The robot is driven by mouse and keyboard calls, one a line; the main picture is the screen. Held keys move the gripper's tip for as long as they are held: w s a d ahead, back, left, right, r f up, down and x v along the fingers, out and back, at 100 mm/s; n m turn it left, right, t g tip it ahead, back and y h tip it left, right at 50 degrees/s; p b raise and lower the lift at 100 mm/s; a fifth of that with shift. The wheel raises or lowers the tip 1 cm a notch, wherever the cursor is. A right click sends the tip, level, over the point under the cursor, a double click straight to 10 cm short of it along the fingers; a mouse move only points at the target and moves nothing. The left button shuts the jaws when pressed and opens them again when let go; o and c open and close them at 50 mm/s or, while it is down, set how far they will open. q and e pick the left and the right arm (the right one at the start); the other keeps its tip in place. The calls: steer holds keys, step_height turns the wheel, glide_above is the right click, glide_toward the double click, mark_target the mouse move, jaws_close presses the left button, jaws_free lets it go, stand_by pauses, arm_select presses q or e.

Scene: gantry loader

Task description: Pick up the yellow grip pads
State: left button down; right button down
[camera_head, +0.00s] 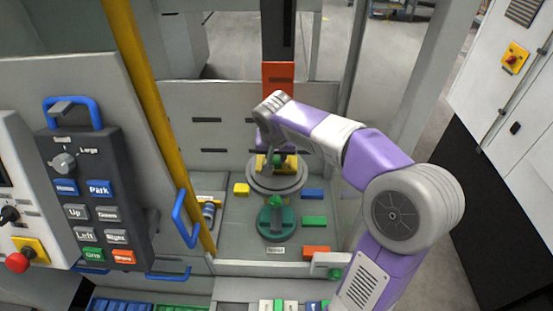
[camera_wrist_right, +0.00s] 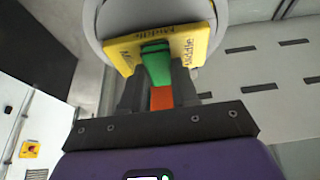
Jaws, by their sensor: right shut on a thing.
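The yellow grip pads (camera_head: 290,166), lettered "Middle" in the right wrist view (camera_wrist_right: 190,45), sit as two angled yellow plates under a round grey part (camera_wrist_right: 95,20). A green tab (camera_wrist_right: 156,62) stands between them, with an orange piece (camera_wrist_right: 162,98) just below it. My right gripper (camera_head: 276,158) reaches in from the right. In the wrist view its dark fingers (camera_wrist_right: 160,85) are closed at the pads, around the green tab and orange piece; the exact contact is partly hidden. A grey round plate (camera_head: 276,180) lies beneath. My left gripper is not in view.
A green round stand (camera_head: 276,222) is in front. Yellow (camera_head: 241,189), blue (camera_head: 312,194), green (camera_head: 314,221) and orange (camera_head: 316,251) blocks lie around on the grey deck. A button panel (camera_head: 98,195) and a yellow post (camera_head: 165,125) stand at left; a grey wall (camera_head: 215,105) is behind.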

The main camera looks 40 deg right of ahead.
step_height(320, 180, up, 17)
steer(key=p, duration=0.3)
steer(key=s+a+b, duration=0.3)
steer(key=s+a, duration=0.8)
steer(key=s, duration=0.2)
steer(key=shift+s+a, duration=0.35)
steer(key=shift+s, duration=0.05)
step_height(320, 180, up, 19)
steer(key=p, duration=1.2)
stand_by(0.6)
steer(key=shift+f, duration=0.15)
